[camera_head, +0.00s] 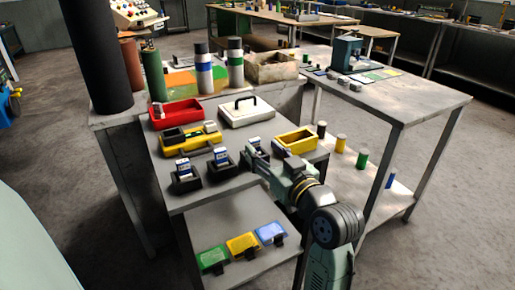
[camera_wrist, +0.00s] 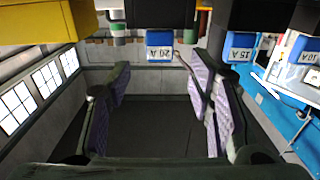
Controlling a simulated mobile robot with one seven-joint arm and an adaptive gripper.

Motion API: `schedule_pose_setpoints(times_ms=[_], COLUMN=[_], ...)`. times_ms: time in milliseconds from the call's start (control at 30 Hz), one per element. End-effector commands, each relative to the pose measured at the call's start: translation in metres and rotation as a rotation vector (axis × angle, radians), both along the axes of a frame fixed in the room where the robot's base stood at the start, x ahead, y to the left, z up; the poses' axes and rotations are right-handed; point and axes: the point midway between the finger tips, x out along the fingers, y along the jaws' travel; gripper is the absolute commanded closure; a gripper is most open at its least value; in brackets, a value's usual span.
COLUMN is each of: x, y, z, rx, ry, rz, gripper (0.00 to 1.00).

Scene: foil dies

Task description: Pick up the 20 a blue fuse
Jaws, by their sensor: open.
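The blue fuse labelled 20 A (camera_wrist: 160,46) shows in the wrist view at the top centre, below a dark holder block (camera_wrist: 160,14). My gripper (camera_wrist: 160,80) is open, with its two pale, ridged finger pads on either side of an empty gap. The 20 A fuse lines up with that gap, beyond the fingertips and apart from them. In the head view my gripper (camera_head: 254,160) is low over the table by the rightmost dark holder, and it partly hides that holder and its fuse.
Blue fuses labelled 15 A (camera_wrist: 238,47) and 10 A (camera_wrist: 304,50) are to the right in the wrist view. In the head view, a yellow open bin (camera_head: 298,141) is close right of my gripper. A white case (camera_head: 247,111) and red tray (camera_head: 177,112) stand behind.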

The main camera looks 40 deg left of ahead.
Motion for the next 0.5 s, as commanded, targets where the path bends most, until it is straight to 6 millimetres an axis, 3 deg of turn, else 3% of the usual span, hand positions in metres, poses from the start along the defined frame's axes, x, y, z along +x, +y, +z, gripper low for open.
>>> schedule_pose_setpoints(times_ms=[500], x=[0.020], y=[0.052], z=[0.000], rx=[-0.001], ry=[-0.001], rz=[-0.001], gripper=[0.52])
